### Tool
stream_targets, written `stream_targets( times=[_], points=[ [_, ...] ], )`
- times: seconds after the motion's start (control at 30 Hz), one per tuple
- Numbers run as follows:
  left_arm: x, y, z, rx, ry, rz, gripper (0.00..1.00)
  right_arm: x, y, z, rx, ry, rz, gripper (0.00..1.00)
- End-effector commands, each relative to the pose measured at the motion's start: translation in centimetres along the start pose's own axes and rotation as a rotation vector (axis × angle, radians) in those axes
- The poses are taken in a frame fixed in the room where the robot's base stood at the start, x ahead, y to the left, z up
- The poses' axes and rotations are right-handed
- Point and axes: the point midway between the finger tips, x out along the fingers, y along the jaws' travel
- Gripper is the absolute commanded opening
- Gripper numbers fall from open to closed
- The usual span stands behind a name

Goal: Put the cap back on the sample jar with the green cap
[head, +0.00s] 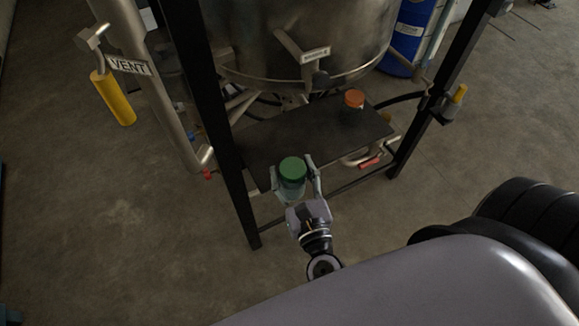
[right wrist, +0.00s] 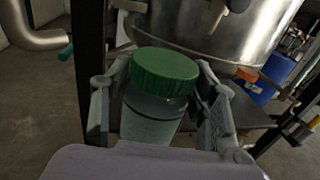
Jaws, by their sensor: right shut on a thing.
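The sample jar (head: 291,188) is clear, with a green cap (head: 292,168) sitting on its top. It is at the near edge of a dark shelf in the head view. My right gripper (head: 294,178) is shut on the jar's body, one finger on each side. In the right wrist view the jar (right wrist: 150,120) stands between the fingers, slightly tilted in the picture, and its ribbed green cap (right wrist: 165,70) is above the fingers. I cannot tell whether the jar touches the shelf. My left gripper is not in view.
A jar with an orange cap (head: 354,98) stands farther back on the dark shelf (head: 300,132). Black frame posts (head: 233,150) rise beside the shelf. A steel vessel (head: 290,45) hangs above it. A blue drum (head: 409,40) stands behind at right.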

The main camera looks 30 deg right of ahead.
Motion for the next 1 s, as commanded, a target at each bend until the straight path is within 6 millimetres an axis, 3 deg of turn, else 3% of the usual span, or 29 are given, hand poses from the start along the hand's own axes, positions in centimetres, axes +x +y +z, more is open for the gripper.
stream_targets(
  times=[0.17, 0.2, 0.9, 1.0],
  points=[
    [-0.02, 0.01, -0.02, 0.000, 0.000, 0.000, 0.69, 0.04, 0.00, 0.06, 0.000, -0.001, 0.000, 0.16],
    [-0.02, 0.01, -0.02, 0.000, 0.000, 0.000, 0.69, 0.05, 0.00, 0.06, 0.000, -0.001, 0.000, 0.53],
    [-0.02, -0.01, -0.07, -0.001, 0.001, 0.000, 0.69, 0.07, 0.00, 0.05, 0.000, -0.001, -0.001, 0.06],
    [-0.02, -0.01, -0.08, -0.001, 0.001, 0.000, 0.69, 0.07, 0.00, 0.05, 0.000, -0.001, -0.001, 0.04]
  ],
)
